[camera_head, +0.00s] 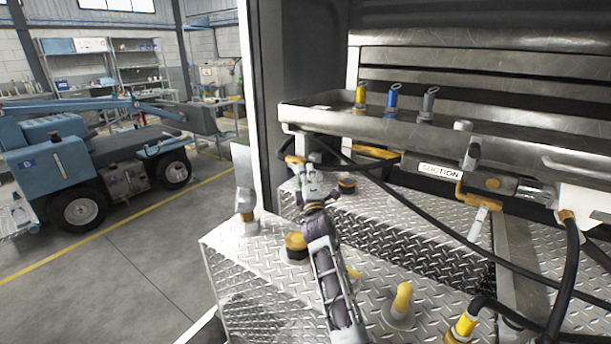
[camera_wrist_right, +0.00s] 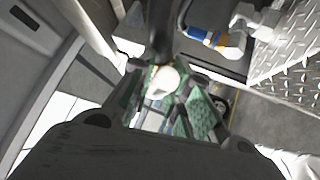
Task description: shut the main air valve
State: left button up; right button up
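No part carries a readable label as the main air valve. My right gripper (camera_head: 308,182) is at the left end of the metal rail, just below a small brass-coloured fitting (camera_head: 294,160) with dark hoses. In the right wrist view, the green-padded fingers (camera_wrist_right: 168,98) stand apart. A pale rounded knob (camera_wrist_right: 163,80) shows between their tips, below a dark upright part (camera_wrist_right: 163,32). I cannot tell whether the fingers touch the knob. A yellow handle-like part (camera_head: 375,152) lies under the rail, right of the gripper. My left gripper is out of view.
The metal rail (camera_head: 330,117) carries yellow, blue and grey ringed tops. A SUCTION label (camera_head: 440,171) marks a pipe below. Black hoses (camera_head: 430,225) cross in front. Tread-plate tanks (camera_head: 255,262) with caps stand beneath. A blue vehicle (camera_head: 60,165) is farther left, beyond open floor.

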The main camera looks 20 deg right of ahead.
jog(key=o, duration=0.4)
jog(key=shift+r, duration=0.1)
